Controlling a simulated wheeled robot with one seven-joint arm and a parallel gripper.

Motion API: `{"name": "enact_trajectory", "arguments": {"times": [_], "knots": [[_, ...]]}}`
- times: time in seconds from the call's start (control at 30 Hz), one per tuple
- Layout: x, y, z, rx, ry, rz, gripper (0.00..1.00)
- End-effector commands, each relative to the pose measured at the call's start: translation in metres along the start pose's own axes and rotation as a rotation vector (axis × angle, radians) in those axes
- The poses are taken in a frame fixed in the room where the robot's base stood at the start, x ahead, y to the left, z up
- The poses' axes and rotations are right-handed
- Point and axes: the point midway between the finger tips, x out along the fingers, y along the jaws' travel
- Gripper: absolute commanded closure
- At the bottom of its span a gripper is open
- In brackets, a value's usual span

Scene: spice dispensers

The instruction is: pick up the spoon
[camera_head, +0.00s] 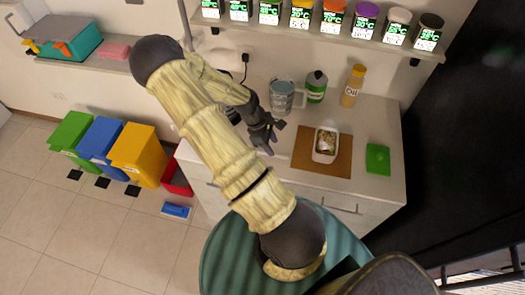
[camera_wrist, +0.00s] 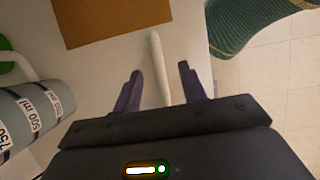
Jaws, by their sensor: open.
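A white, narrow handle-like object, which looks like the spoon (camera_wrist: 158,62), shows in the wrist view against the pale counter. It runs up between the two fingers of my gripper (camera_wrist: 160,80), with a gap on both sides. Its lower end is hidden behind the gripper body. My gripper is open and the fingers do not appear to touch the spoon. In the head view my gripper (camera_head: 268,132) is over the counter, between the measuring jug and the brown board. I cannot make out the spoon in the head view.
The measuring jug (camera_head: 283,97) stands close behind my gripper and shows at left in the wrist view (camera_wrist: 35,118). A white container (camera_head: 325,145) with food sits on the brown board (camera_head: 304,160). A green lid (camera_head: 378,158) lies right. Bottles (camera_head: 353,87) stand behind.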

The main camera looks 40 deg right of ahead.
Motion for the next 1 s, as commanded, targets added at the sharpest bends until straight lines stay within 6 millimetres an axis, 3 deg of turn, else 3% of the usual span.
{"name": "enact_trajectory", "arguments": {"times": [0.37,0.8,1.0], "knots": [[0.003,0.001,-0.001,0.000,0.000,0.000,0.58],[0.046,0.005,-0.007,0.001,0.000,-0.001,0.58],[0.052,0.005,-0.008,0.001,0.002,0.001,0.58]]}}
